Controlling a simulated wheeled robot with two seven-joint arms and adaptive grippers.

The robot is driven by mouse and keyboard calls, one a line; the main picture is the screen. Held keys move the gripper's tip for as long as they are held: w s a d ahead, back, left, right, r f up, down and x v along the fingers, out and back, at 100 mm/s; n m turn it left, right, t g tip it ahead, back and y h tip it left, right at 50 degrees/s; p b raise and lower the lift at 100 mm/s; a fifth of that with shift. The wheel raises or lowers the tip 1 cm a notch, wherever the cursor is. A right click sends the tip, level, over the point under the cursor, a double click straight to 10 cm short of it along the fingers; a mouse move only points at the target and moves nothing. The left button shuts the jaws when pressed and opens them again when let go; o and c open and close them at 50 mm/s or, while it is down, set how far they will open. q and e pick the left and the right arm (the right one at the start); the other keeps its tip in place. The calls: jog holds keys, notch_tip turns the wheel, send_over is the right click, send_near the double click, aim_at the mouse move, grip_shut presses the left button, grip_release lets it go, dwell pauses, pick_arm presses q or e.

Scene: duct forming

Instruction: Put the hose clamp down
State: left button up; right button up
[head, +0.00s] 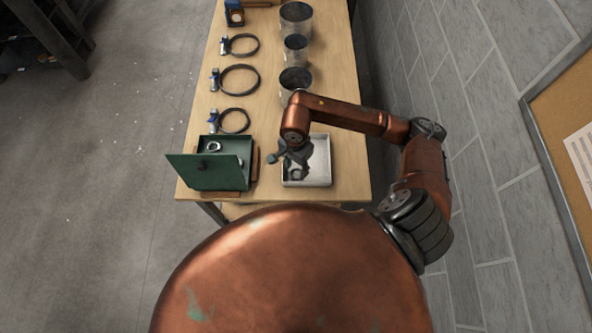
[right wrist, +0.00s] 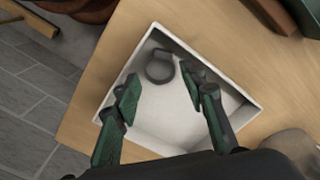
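A small dark grey hose clamp (right wrist: 160,68), a ring with a little housing on its side, lies in the white tray (right wrist: 205,66). In the right wrist view it sits just beyond my fingertips, with no finger seen touching it. My right gripper (right wrist: 160,82) is open, with its two green-padded fingers spread apart and nothing held between them. In the head view my right gripper (head: 294,162) is over the white tray (head: 323,182) and hides much of its inside. Three larger dark ring clamps (head: 240,80) with blue-and-silver screws lie along the table's left side. My left gripper is not in view.
A green box (head: 243,146) with its lid open stands left of the tray, with small metal parts inside. Three grey metal cylinders (head: 296,47) stand in a row beyond the tray. The wooden table's (head: 266,100) middle strip is clear. A grey block wall (head: 440,60) runs along the right.

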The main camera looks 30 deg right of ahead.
aim_at(296, 173)
notch_tip(296, 173, up, 9)
jog(key=shift+r+b, duration=0.2)
jog(key=shift+b, duration=0.2)
dwell(1.3)
